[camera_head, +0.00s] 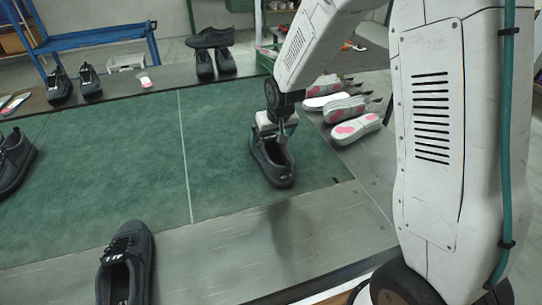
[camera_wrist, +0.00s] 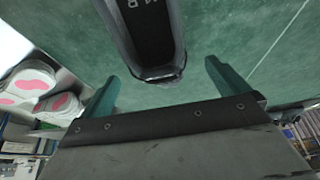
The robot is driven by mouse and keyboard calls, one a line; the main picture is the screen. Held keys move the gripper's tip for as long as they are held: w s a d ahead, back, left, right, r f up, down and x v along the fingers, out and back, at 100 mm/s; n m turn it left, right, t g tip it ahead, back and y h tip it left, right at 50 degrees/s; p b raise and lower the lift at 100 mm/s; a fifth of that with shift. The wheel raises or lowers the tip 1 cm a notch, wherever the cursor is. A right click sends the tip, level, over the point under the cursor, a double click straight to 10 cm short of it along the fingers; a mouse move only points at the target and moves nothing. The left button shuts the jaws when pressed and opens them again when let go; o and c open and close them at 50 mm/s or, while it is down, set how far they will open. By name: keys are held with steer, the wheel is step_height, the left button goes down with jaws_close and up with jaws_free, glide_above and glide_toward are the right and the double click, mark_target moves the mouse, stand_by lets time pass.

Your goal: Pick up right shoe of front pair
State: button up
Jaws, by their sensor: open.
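A dark grey shoe (camera_head: 274,172) stands on the green mat's right part, with its opening towards the front of the head view. My gripper (camera_head: 277,130) is just above and partly in front of it, over its far end. In the wrist view the shoe (camera_wrist: 152,40) points in between the two green fingers of my open gripper (camera_wrist: 162,72), with clear gaps at both sides. White lettering shows on it. Another dark shoe (camera_head: 127,262) stands alone at the front on the grey metal edge. Which of these is the named right shoe, I cannot tell for sure.
The green mat (camera_head: 110,170) is clear around the shoe. White and pink soles (camera_head: 352,128) lie close at the right. More dark shoes stand at the left edge (camera_head: 14,160), back left (camera_head: 73,82) and back middle (camera_head: 213,52). A blue cart (camera_head: 90,38) is behind.

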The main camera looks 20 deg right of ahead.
mark_target(268, 153)
steer(key=x, duration=0.8)
steer(key=shift+w+d, duration=0.1)
steer(key=shift+d, duration=0.1)
steer(key=shift+c, duration=0.3)
steer(key=c, duration=1)
